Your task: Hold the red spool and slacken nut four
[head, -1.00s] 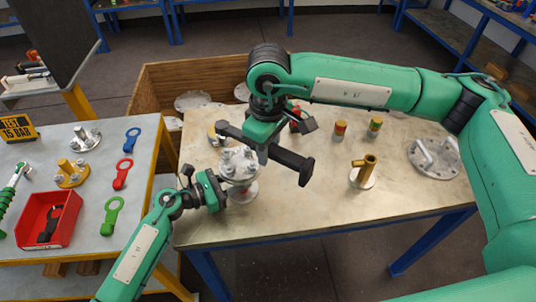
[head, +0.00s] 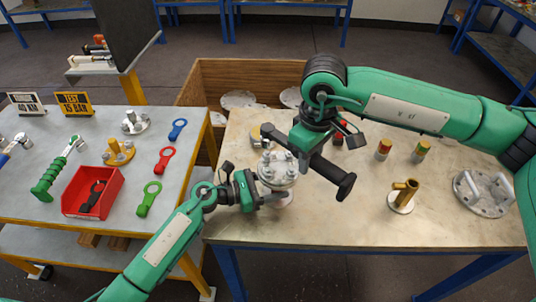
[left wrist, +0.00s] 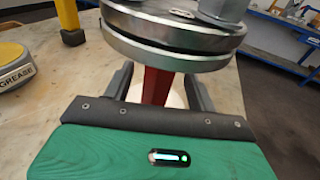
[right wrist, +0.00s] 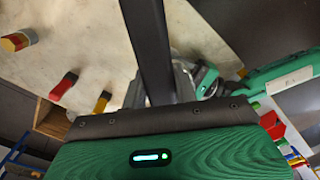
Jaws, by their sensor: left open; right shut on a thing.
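The red spool (left wrist: 157,86) shows in the left wrist view as a red neck under a thick grey flange (left wrist: 175,35). In the head view its bolted top flange (head: 277,172) stands on the bench with several nuts on it; I cannot read which is nut four. My left gripper (left wrist: 158,88) is open, its fingers on either side of the red neck. My right gripper (head: 312,150) is above and right of the flange, shut on a long dark tool (head: 332,172). The tool's handle points to the front right; its far end, over the flange's back side, is partly hidden.
A brass fitting (head: 402,197), small capped cylinders (head: 383,150) and a handled flange plate (head: 484,192) stand to the right. A grease tin (left wrist: 12,65) is near the spool. The left table holds a red bin (head: 92,192) and coloured wrenches (head: 148,198). The bench front is clear.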

